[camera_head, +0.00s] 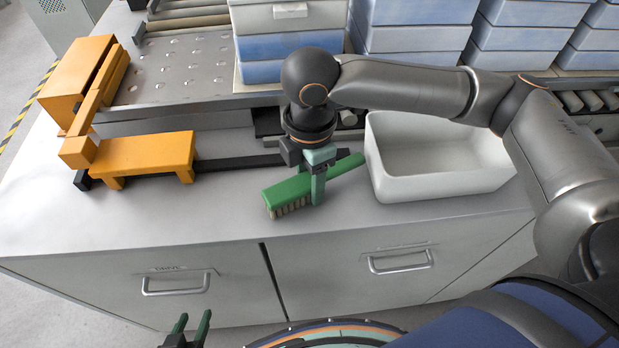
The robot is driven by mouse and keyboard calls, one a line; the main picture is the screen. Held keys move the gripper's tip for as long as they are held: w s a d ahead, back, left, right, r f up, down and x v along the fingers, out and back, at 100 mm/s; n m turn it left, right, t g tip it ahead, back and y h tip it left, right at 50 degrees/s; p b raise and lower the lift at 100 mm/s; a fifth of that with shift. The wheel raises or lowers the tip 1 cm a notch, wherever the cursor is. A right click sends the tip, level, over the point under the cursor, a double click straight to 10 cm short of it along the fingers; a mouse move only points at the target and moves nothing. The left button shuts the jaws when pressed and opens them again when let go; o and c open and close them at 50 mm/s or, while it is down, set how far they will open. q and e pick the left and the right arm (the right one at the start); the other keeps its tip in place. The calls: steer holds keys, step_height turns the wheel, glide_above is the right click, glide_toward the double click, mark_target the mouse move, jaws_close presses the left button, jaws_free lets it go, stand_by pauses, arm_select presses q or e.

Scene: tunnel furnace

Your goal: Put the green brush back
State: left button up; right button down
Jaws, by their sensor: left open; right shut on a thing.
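The green brush (286,191) is at the middle of the grey worktop, with its bristles facing down and its handle pointing to the upper right. My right gripper (318,190) reaches down from above and is shut on the brush near the middle of its length. Whether the bristles touch the worktop, I cannot tell. My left gripper (191,324) is at the bottom edge of the view, in front of the cabinet. Its two fingers are apart and empty.
A white bin (405,190) stands just right of the brush. An orange fixture (145,153) is at the left of the worktop (150,215). Blue and white boxes (290,45) stack behind on the conveyor. Cabinet drawers with handles are below. The worktop front left is clear.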

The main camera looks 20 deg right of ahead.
mark_target(310, 179)
steer(key=shift+c, duration=1.6)
jaws_free()
step_height(310, 179, up, 12)
steer(key=p, duration=0.2)
steer(key=shift+r, duration=0.1)
